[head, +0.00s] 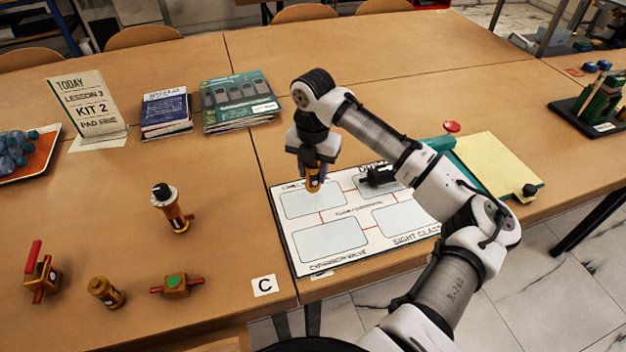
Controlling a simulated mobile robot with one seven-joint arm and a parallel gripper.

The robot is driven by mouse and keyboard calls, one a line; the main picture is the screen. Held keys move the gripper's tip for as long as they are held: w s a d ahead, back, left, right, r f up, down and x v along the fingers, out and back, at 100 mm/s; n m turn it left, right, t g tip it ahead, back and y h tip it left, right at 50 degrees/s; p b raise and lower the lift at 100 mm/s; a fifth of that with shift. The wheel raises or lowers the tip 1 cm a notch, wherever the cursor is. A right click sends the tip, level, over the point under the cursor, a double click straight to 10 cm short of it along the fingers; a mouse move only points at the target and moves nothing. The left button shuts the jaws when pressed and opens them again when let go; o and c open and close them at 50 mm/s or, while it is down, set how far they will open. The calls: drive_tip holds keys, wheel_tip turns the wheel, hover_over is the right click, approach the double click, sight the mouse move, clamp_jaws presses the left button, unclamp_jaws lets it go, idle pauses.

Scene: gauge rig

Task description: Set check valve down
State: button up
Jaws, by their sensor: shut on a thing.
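My gripper (314,166) points down over the upper left box of the white board (290,262). It is shut on a small brass-coloured piece, the check valve (313,182), which is mostly hidden by the fingers. The valve is over or on that box; I cannot tell whether its bottom touches the board. The label above this box is partly hidden and begins "CHEC". A black part (378,178) lies in the upper right box, partly behind my arm. The lower left box, labelled expansion valve, and the lower right box, labelled sight glass, look empty.
Several brass fittings stand at the left, including a red-handled valve (41,275) and a black-topped one (172,208). A yellow pad (497,163) lies right. Books (238,101) and a sign (86,103) stand behind.

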sight(313, 182)
drive_tip(key=shift+f, duration=2.05)
drive_tip(key=shift+f, duration=0.15)
drive_tip(key=o, duration=1)
drive_tip(key=shift+o, duration=0.2)
wheel_tip(313, 182, up, 12)
drive_tip(key=shift+r+b, duration=0.15)
drive_tip(key=shift+b, duration=0.6)
